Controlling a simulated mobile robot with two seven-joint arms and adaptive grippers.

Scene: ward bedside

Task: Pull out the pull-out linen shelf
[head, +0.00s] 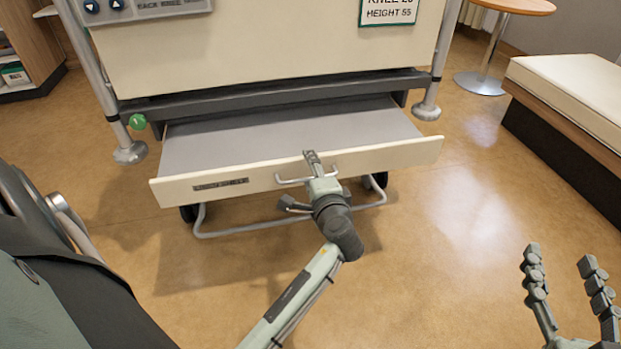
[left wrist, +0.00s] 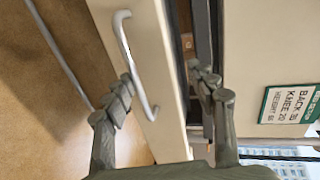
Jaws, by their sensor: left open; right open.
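The pull-out linen shelf (head: 285,137) stands out from under the foot of the bed, its grey top bare. Its cream front panel (head: 405,154) carries a pale bar handle (head: 290,181), which also shows in the left wrist view (left wrist: 124,40). My left gripper (head: 302,180) is at the handle, open. In the left wrist view, its fingers (left wrist: 162,85) are spread on either side of the front panel and handle; I cannot tell whether they touch. My right gripper (head: 560,258) is open and empty at the lower right, away from the shelf.
The bed's footboard (head: 270,50) rises behind the shelf. A green knob (head: 138,122) is at the bed's left post. A padded bench (head: 575,85) stands at the right, and a round table (head: 510,5) behind it. The floor (head: 450,220) between shelf and bench is clear.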

